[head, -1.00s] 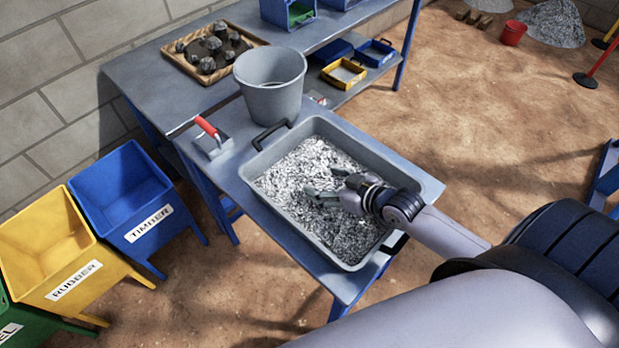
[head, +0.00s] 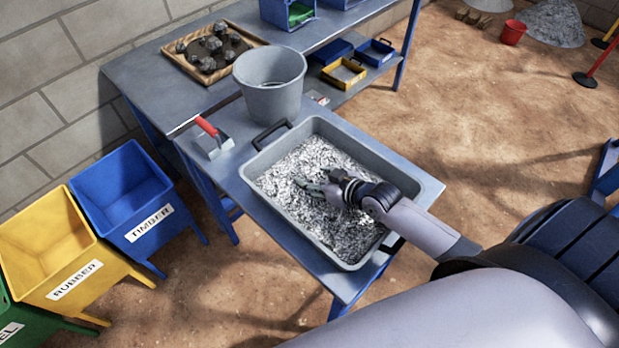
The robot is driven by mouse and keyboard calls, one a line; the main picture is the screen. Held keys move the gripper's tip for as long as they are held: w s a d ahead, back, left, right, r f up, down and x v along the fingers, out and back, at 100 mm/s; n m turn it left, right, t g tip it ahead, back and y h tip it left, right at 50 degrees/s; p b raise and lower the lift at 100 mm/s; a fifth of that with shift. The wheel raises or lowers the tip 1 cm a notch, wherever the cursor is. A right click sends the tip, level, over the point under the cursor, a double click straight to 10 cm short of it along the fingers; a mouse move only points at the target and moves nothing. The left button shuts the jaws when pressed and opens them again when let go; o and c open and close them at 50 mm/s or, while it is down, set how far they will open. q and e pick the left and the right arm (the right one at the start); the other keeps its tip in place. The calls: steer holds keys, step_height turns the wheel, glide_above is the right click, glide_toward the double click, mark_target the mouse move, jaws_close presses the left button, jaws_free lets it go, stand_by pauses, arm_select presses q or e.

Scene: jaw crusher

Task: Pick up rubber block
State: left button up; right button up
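My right gripper (head: 316,186) is over the grey tray (head: 412,178) of crushed grey stone, close to or at the surface of the stone. Its arm comes in from the right. The fingers are small and dark against the stone, and I cannot tell how far apart they are or if anything is between them. I cannot make out a rubber block in the tray; the gripper and wrist hide part of the stone (head: 300,165). The yellow bin labelled RUBBER (head: 45,245) stands at the left. My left gripper is not in view.
A grey bucket (head: 270,85) and a red-handled trowel (head: 213,138) are on the bench behind the tray. A wooden tray of dark rocks (head: 210,50) lies farther back. A blue TIMBER bin (head: 125,200) stands beside the yellow one.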

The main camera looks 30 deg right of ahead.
steer(key=c, duration=0.7)
